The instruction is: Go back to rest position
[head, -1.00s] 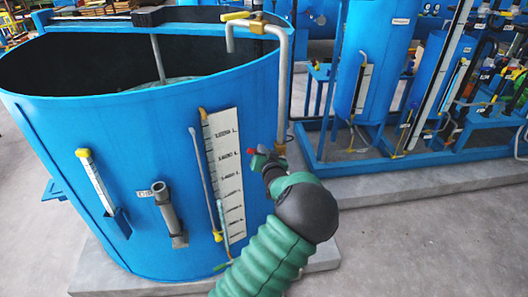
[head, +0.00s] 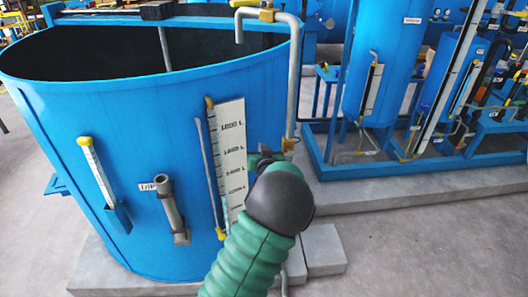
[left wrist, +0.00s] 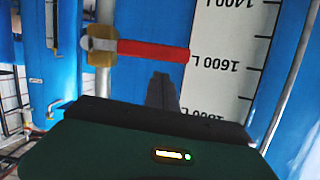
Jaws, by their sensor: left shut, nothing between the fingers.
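My left arm comes up from the bottom in the head view. Its left gripper (head: 262,160) is mostly hidden behind the black wrist, in front of the blue tank (head: 90,200) and its level scale (head: 231,150). The left wrist view shows the narrow fingers (left wrist: 162,88) together and empty. They are just below a valve's red lever (left wrist: 152,50) in the picture. The lever extends right from its brass body (left wrist: 102,46), and a gap shows between lever and fingers. My right gripper is not in view.
A grey pipe (head: 292,80) runs down the tank's right side. A yellow-handled valve (head: 252,6) is at its top. Smaller blue tanks (head: 385,60) stand behind on a blue frame. Grey floor (head: 430,240) is clear at the right.

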